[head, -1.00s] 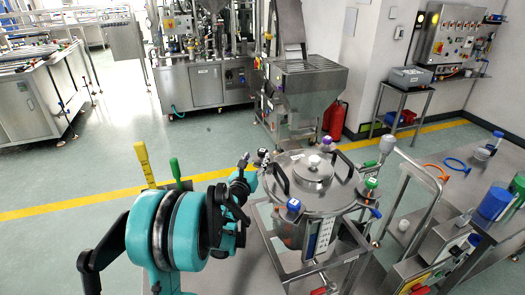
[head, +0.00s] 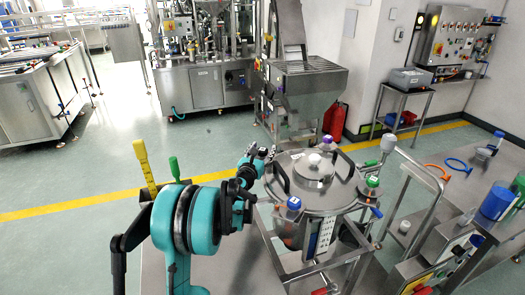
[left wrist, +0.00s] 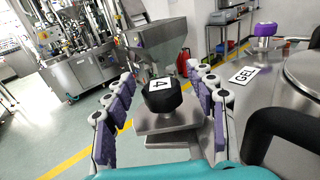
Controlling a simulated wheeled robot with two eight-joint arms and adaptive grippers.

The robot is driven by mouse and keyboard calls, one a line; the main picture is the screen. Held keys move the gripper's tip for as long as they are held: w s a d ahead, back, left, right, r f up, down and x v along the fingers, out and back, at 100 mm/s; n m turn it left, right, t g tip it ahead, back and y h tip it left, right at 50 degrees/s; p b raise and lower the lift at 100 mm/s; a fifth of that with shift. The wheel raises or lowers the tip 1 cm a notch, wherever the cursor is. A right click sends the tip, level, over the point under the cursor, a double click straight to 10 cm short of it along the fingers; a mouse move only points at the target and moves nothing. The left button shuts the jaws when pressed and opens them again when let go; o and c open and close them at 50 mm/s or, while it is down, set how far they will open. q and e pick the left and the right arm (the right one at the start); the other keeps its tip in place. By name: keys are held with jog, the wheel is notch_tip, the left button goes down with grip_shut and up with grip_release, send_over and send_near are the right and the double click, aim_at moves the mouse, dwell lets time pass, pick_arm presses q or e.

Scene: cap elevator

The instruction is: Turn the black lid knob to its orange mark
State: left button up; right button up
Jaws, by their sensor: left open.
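The black lid knob (left wrist: 162,97), with a white label reading 4, stands on a metal bracket beside the steel vessel in the left wrist view. My left gripper (left wrist: 159,72) is open, with its purple-padded fingers on either side of the knob in the picture; I see no clear contact. In the head view my left gripper (head: 260,153) is at the left edge of the vessel lid (head: 325,192), and the knob is hard to make out there. I cannot make out an orange mark. My right gripper is not in view.
A black lid handle (left wrist: 285,130) rises close to the right of my left gripper. A purple knob (left wrist: 265,30) stands farther back on the vessel. Blue (head: 294,203) and green (head: 372,181) knobs are on the lid's near and right sides. Open floor lies to the left.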

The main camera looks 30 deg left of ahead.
pick_arm(q)
jog(key=c, duration=1.2)
jog(key=shift+a+m+h, duration=0.15)
jog(key=shift+m+h, duration=0.85)
jog(key=shift+h, duration=0.6)
jog(key=shift+m+h, duration=1.3)
jog(key=shift+h, duration=0.7)
jog(key=o, duration=1.2)
jog(key=s+a, duration=0.1)
jog(key=s, duration=1)
jog(key=shift+s+a, duration=0.4)
